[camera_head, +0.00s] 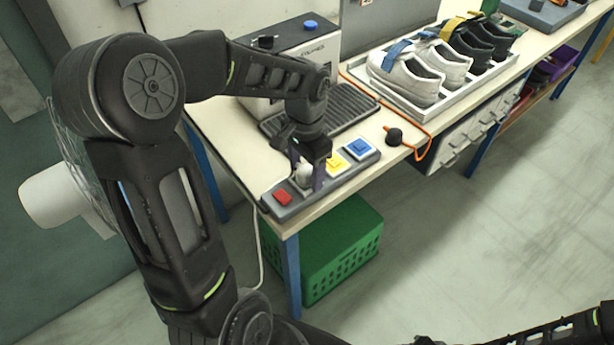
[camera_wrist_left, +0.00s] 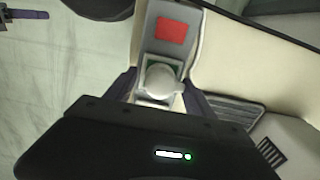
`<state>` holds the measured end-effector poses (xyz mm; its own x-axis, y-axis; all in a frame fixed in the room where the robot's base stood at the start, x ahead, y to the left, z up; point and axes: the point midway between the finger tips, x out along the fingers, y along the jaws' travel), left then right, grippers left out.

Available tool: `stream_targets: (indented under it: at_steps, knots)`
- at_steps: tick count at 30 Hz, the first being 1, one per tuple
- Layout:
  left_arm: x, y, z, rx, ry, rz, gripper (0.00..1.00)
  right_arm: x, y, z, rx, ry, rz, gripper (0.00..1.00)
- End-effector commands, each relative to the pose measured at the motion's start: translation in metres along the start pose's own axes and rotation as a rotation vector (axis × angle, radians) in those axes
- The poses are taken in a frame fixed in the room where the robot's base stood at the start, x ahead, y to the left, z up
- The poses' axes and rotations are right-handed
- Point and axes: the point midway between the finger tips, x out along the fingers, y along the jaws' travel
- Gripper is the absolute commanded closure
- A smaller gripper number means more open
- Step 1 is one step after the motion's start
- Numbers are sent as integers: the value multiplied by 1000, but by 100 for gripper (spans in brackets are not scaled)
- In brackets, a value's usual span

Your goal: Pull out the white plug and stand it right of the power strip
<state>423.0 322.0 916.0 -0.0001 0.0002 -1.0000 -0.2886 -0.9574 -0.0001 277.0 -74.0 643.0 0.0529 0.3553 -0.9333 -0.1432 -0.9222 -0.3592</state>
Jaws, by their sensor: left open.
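The grey power strip (camera_head: 331,185) lies along the table's front edge, with a red switch (camera_head: 282,196) at its near end and yellow and blue plugs farther along. The white plug (camera_head: 303,173) is on the strip between the red switch and the yellow plug (camera_head: 337,163). My left gripper (camera_head: 306,174) reaches down over it, jaws open. In the left wrist view the white plug (camera_wrist_left: 161,82) shows its rounded top between the two fingers, with the red switch (camera_wrist_left: 171,30) beyond. Whether the fingers touch it I cannot tell. My right gripper (camera_wrist_left: 24,15) shows only partly at the wrist view's upper left.
A blue plug (camera_head: 360,149) sits at the strip's far end. Right of it, a black knob (camera_head: 394,136) with an orange cord lies on the table. A shoe tray (camera_head: 440,101) and a machine (camera_head: 290,52) stand behind. A green crate (camera_head: 340,262) is below the table.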

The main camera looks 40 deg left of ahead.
Motion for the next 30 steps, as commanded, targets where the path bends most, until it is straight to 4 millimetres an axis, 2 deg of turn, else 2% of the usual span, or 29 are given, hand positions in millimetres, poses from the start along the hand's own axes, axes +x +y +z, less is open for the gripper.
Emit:
stream_targets:
  at_steps: [26,30]
  knots:
    - [0,0,0,0,0,0,37,0,0,0,0,0,1,64]
    - [0,0,0,0,0,0,46,0,0,0,0,0,0,64]
